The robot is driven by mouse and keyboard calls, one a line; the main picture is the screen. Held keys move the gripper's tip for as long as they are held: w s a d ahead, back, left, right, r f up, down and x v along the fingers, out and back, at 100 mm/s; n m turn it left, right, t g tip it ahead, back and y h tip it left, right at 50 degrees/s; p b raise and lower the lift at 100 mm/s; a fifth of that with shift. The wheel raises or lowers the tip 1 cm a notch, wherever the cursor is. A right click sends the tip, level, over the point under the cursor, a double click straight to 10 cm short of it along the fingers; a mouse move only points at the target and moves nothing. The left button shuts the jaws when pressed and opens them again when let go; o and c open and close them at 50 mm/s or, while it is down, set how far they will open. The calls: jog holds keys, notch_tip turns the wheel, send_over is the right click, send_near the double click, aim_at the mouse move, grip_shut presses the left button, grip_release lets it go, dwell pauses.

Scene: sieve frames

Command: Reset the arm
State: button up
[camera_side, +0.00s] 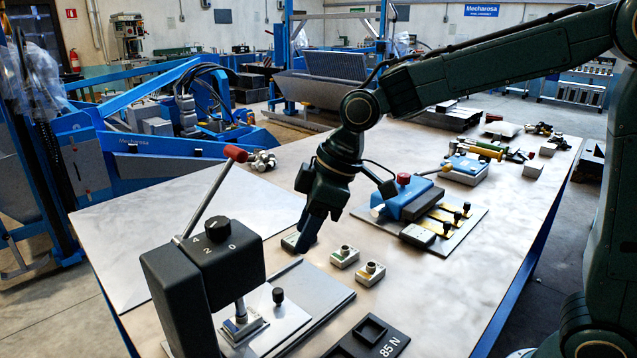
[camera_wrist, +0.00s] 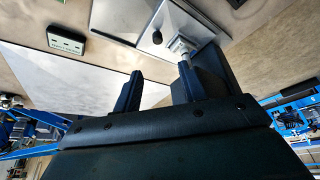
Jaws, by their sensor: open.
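My gripper (camera_side: 306,236) points down over the middle of the table, beside the black press. Its two blue-black fingers are spread in the wrist view (camera_wrist: 160,82), with nothing between them. A small pale block (camera_side: 290,242) shows right beside the fingertips in the side view, partly hidden by them. I cannot tell from that view whether they touch.
The black press (camera_side: 180,290) with a red-knobbed lever stands at the front left on a metal plate (camera_side: 325,297). Two small blocks (camera_side: 344,257) (camera_side: 370,273) sit right of my gripper. A blue fixture (camera_side: 408,199) stands behind them. A black "85 N" tray (camera_side: 392,345) is in front.

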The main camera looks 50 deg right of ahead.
jog(key=shift+s+r, duration=0.1)
dwell(0.3)
jog(key=s+d+r+m+t+h, duration=0.1)
jog(key=s+d+m, duration=0.3)
jog(key=s, duration=0.7)
jog(key=s+d+r+m+t+h, duration=0.1)
jog(key=s+d+r+m+h, duration=0.1)
jog(key=s+d+m, duration=0.3)
jog(key=s+d, duration=0.4)
jog(key=s, duration=0.1)
jog(key=shift+s+d, duration=0.25)
jog(key=shift+s, duration=0.15)
